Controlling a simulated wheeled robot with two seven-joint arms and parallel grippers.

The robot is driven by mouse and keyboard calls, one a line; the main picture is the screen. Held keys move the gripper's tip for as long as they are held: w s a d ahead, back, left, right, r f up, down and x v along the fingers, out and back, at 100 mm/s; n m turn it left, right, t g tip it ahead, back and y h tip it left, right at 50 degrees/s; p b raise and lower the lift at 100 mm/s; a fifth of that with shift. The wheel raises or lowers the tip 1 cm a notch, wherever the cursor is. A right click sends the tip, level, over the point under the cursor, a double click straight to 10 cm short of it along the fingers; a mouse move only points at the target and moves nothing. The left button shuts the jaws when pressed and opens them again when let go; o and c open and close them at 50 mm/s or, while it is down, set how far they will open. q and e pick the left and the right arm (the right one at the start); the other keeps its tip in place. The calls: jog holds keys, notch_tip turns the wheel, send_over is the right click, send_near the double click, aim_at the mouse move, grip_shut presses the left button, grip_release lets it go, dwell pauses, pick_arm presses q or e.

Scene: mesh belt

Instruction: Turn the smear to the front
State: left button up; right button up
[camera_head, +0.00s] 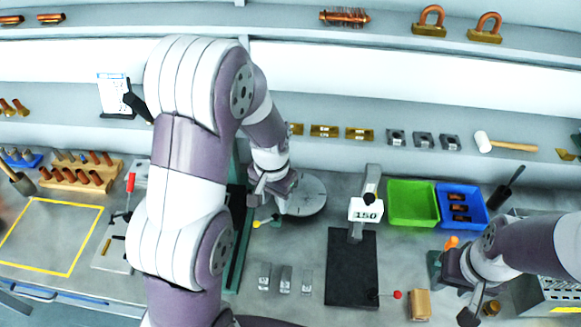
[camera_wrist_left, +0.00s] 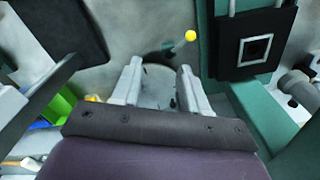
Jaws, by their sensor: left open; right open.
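A round grey disc (camera_head: 308,196) lies on the bench near the middle of the head view, partly hidden by my left arm. My left gripper (camera_head: 270,198) is at the disc's left side. In the left wrist view the left gripper (camera_wrist_left: 157,72) is open, and part of the disc (camera_wrist_left: 155,92) shows between its fingers. A small dark mark (camera_wrist_left: 172,102) shows there; I cannot tell whether it is the smear. A yellow-knobbed lever (camera_head: 259,224) stands in front of the disc, and its knob (camera_wrist_left: 190,36) shows beyond the fingers. My right gripper (camera_head: 457,286) is open at the right.
A black mat (camera_head: 352,280) lies below a display reading 150 (camera_head: 366,213). Green (camera_head: 412,187) and blue (camera_head: 475,222) bins stand to the right. Small metal pieces (camera_head: 285,279) lie left of the mat. A wooden block (camera_head: 420,304) lies near the right gripper.

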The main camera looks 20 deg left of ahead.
aim_at(301, 191)
pick_arm(q)
jog(key=w+a+r+m+p, duration=0.1)
jog(key=w+a+r+m, duration=0.15)
jog(key=w+m, duration=1.7)
jog(key=f+m+b, duration=0.1)
jog(key=f+b, duration=0.1)
jog(key=f, duration=0.1)
jog(key=s+f+b, duration=0.1)
jog(key=f+b, duration=0.2)
jog(key=s+f+m+b, duration=0.1)
jog(key=f+b, duration=0.1)
jog(key=f, duration=0.1)
jog(key=shift+s+a+m, duration=0.2)
jog(key=shift+a+m, duration=0.15)
jog(key=shift+a, duration=0.05)
notch_tip(301, 191, down, 3)
jog(key=shift+s+r+p, duration=0.1)
jog(key=shift+p, duration=0.65)
jog(key=shift+f, duration=0.5)
pick_arm(e)
jog(key=f, duration=0.3)
jog(key=shift+w+a+f, duration=0.1)
jog(key=shift+w, duration=0.1)
pick_arm(q)
grip_shut()
